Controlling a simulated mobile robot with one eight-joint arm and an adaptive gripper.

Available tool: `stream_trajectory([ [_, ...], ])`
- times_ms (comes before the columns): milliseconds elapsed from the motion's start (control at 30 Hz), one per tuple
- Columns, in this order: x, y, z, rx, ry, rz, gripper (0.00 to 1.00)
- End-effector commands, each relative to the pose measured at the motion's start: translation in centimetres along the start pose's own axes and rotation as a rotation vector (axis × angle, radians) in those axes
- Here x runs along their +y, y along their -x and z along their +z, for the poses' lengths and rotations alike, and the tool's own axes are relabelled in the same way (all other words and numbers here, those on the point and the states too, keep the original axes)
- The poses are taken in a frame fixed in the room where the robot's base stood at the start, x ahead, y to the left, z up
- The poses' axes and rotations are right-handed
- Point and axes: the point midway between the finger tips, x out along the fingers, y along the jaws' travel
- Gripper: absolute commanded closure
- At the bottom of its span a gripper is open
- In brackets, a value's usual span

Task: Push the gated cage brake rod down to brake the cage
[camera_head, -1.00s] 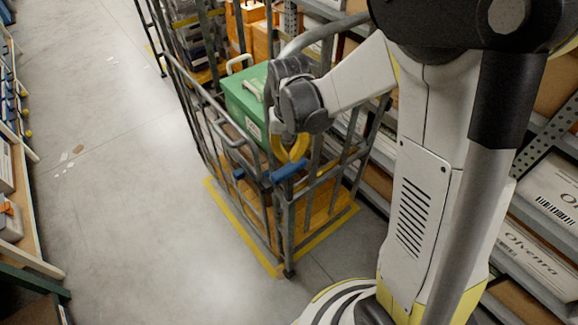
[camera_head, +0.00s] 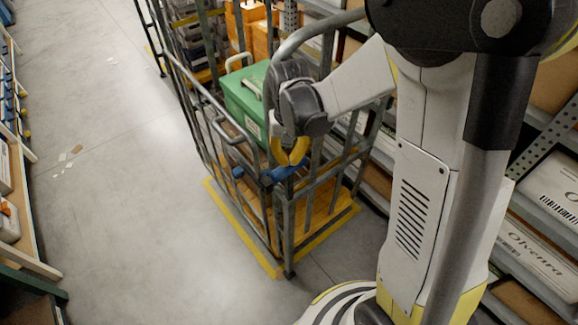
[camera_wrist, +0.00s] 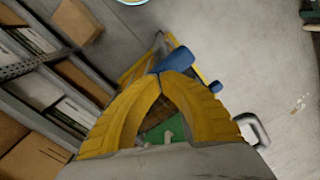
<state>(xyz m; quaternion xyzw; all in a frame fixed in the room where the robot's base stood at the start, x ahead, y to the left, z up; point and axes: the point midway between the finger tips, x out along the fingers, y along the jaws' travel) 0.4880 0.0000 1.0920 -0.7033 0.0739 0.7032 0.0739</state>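The grey gated cage (camera_head: 287,225) stands on the floor with its near gate end below my arm. A blue brake rod (camera_head: 284,173) sits at the gate end, at mid height. It also shows in the wrist view (camera_wrist: 178,48), just beyond the fingertips. My gripper (camera_head: 292,164) has yellow fingers pointing down at the rod, partly covering it. In the wrist view, the fingertips (camera_wrist: 172,72) meet at the rod's edge, and the gripper looks shut. I cannot tell whether they press on the rod. A smaller blue piece (camera_head: 239,172) lies left of the rod.
A green crate (camera_head: 245,100) with a pale handle sits inside the cage. Shelves with boxes (camera_head: 540,250) run close on the right. The grey floor (camera_head: 120,200) left of the cage is largely free. Another rack (camera_head: 20,190) stands at the left edge.

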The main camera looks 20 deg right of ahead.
Motion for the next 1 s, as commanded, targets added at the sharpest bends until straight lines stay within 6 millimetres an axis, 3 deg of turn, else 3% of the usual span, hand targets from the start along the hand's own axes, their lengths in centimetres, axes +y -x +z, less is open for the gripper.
stream_trajectory([
  [1000, 0.0, -5.3, 0.0, 0.000, 0.000, 0.000, 1.00],
])
